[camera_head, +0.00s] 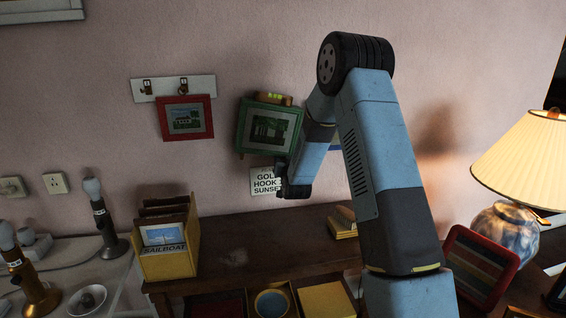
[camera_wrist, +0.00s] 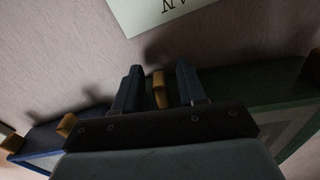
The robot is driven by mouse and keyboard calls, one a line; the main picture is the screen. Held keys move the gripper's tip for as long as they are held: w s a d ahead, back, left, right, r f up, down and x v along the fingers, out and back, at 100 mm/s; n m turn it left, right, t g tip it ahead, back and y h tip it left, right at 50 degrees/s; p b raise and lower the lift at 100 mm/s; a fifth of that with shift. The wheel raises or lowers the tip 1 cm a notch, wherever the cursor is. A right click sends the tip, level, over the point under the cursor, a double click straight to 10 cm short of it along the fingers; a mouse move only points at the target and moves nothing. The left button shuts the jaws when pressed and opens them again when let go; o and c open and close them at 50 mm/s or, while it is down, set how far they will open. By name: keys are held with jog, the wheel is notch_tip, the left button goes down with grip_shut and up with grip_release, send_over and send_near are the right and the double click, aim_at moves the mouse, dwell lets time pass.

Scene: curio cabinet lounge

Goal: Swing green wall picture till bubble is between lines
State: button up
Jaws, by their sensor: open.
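The green wall picture (camera_head: 268,128) hangs tilted, its top edge sloping down to the right. A spirit level (camera_head: 274,99) with a yellow-green vial sits on its top edge; the bubble is too small to read against its lines. My gripper (camera_head: 281,168) is at the picture's lower right corner. In the wrist view my gripper (camera_wrist: 158,70) is open, with a small wooden tab (camera_wrist: 160,90) between its fingers and a visible gap on each side. The green frame (camera_wrist: 262,88) shows behind the fingers there, partly hidden by my gripper.
A red picture (camera_head: 186,118) hangs left, under a hook rail (camera_head: 173,88). A blue frame (camera_wrist: 40,138) is beside the green one, mostly behind my arm. A white sign (camera_head: 264,181) is just below. The cabinet top (camera_head: 240,245) holds a card box (camera_head: 166,250); a lamp (camera_head: 520,160) stands right.

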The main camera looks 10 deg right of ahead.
jog(key=shift+c, duration=0.2)
grip_shut()
dwell(0.5)
